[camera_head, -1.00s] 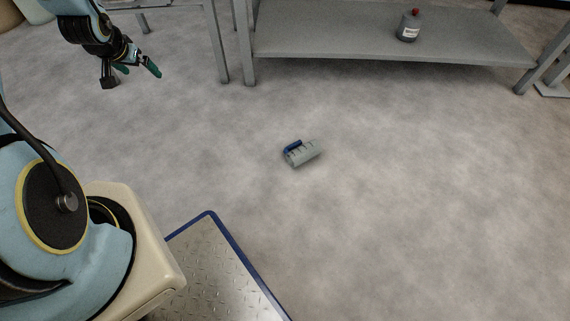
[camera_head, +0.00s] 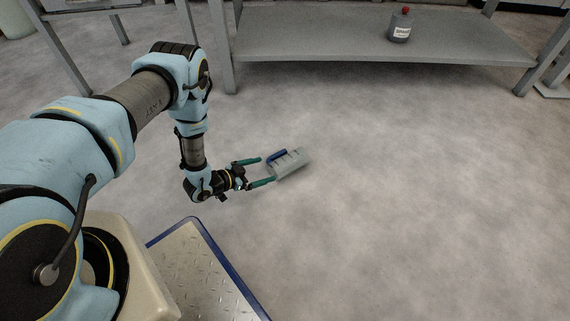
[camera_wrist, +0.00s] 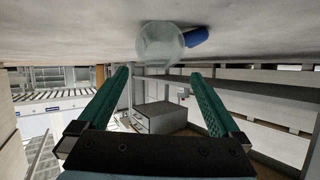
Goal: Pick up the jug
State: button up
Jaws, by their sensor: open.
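The jug (camera_head: 291,164) lies on its side on the concrete floor, a pale grey-green body with a blue handle (camera_head: 277,156) on its upper left side. In the wrist view the jug (camera_wrist: 160,43) shows end-on as a pale round shape against the floor, with its blue handle to the right. My gripper (camera_head: 265,171) is low over the floor at the jug's left end, its two green fingers open and pointing at it. In the wrist view the gripper (camera_wrist: 160,73) is empty between the fingers. Whether a fingertip touches the jug I cannot tell.
The wrist view appears upside down, with the floor on top.

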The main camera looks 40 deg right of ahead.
aim_at(284, 164)
jog(key=b+x, duration=0.1)
jog(key=x, duration=0.3)
jog(key=shift+d+f+b, duration=0.25)
jog(key=shift+d+b, duration=0.05)
jog(key=shift+b, duration=0.1)
jog(key=b+x, duration=0.3)
jog(key=x, duration=0.2)
jog(key=shift+s+d, duration=0.2)
jog(key=shift+d, duration=0.2)
jog(key=c, duration=1.4)
